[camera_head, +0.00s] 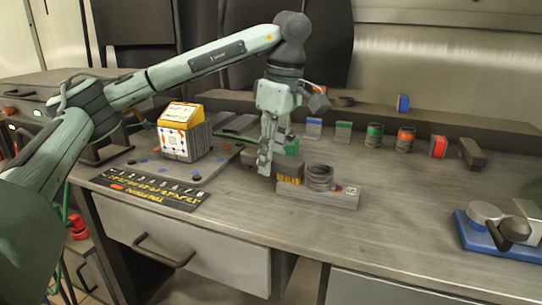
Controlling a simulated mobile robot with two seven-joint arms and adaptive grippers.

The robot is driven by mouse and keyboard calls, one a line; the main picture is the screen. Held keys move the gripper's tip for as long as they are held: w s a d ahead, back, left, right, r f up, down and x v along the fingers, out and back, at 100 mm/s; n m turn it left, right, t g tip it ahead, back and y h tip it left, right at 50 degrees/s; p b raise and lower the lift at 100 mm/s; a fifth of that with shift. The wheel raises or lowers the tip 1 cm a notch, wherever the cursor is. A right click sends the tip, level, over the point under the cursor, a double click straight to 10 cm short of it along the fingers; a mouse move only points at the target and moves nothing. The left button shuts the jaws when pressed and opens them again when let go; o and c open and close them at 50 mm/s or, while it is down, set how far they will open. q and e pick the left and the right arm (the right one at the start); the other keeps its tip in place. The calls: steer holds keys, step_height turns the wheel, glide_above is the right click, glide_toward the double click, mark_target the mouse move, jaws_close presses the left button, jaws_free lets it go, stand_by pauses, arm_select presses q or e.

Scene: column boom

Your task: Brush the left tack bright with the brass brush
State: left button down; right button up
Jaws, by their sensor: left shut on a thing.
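My left gripper (267,163) points down over the middle of the bench and is shut. A dark block with orange-brown bristles (288,180), which looks like the brass brush, sits at its right side. The gripper hides part of it and how it is gripped. A low grey block (345,197) lies just to the right, bearing a dark ribbed ring (320,177), a small reddish mark and a white label. I cannot make out the left tack. My right gripper is not in view.
A yellow-topped white box (180,140) stands on a grey plate at left, behind a black numbered strip (150,190). Several small coloured containers, including a green-banded one (373,135), line the back. A blue tray (500,235) is at right. The front right bench is clear.

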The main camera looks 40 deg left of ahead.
arm_select(q)
steer(key=shift+a+r+p, duration=0.2)
steer(key=shift+r+p, duration=0.35)
steer(key=shift+p, duration=0.05)
steer(key=shift+a+r+p, duration=0.15)
steer(key=shift+r+p, duration=0.4)
steer(key=shift+p, duration=0.05)
steer(key=shift+a+r, duration=0.1)
steer(key=shift+r, duration=0.05)
steer(key=shift+s+a+r, duration=0.1)
steer(key=shift+a+r, duration=0.2)
steer(key=shift+r, duration=0.55)
steer(key=shift+s+a+r, duration=0.1)
steer(key=shift+a+r, duration=0.15)
steer(key=shift+r, duration=0.6)
